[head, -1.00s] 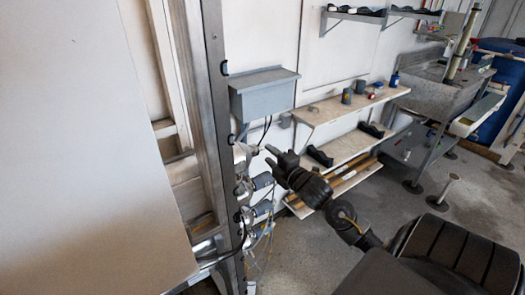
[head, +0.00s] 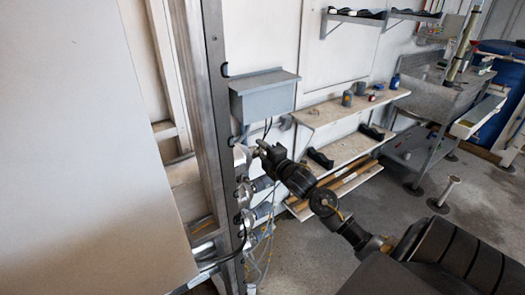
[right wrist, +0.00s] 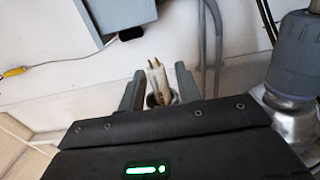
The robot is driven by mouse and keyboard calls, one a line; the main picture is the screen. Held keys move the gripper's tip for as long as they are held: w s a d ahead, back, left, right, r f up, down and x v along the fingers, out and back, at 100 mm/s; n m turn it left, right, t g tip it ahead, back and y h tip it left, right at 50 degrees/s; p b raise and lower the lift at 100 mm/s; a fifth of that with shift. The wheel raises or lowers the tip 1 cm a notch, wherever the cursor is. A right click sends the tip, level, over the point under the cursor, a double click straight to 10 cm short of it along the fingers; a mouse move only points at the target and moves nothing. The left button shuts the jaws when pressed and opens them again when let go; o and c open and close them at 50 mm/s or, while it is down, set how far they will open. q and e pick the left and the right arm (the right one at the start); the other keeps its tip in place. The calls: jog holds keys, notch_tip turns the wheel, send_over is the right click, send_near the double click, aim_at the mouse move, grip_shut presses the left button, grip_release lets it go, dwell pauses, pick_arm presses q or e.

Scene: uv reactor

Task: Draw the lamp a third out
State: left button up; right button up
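Several round grey-white lamp fittings with cables sit in a column on the steel post (head: 213,110). The top fitting (head: 240,154) is partly hidden behind my right gripper (head: 259,149). In the right wrist view, a pale lamp end (right wrist: 157,80) with two brass pins stands between the fingers of my right gripper (right wrist: 160,85). The fingers look open around it, with a gap showing on the right side. Its lower part is hidden by the gripper body. My left gripper is not in view.
A grey box (head: 264,95) hangs just above the gripper, with dark cables below it. Another grey fitting (right wrist: 298,60) is close by on the right in the wrist view. Wooden shelves (head: 330,112) and a metal sink (head: 435,92) line the wall. The floor at lower middle is clear.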

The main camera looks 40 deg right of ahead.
grip_shut()
jog(key=d, duration=0.6)
jog(key=shift+s+r+p, duration=0.15)
jog(key=shift+s+p, duration=0.1)
jog(key=shift+p, duration=0.2)
jog(key=d, duration=0.6)
jog(key=shift+s, duration=0.3)
jog(key=shift+d+r, duration=0.1)
jog(key=shift+d, duration=0.05)
jog(key=shift+s+d+b, duration=0.2)
jog(key=shift+d, duration=1.25)
jog(key=shift+s+d+b, duration=0.15)
jog(key=shift+d, duration=1.25)
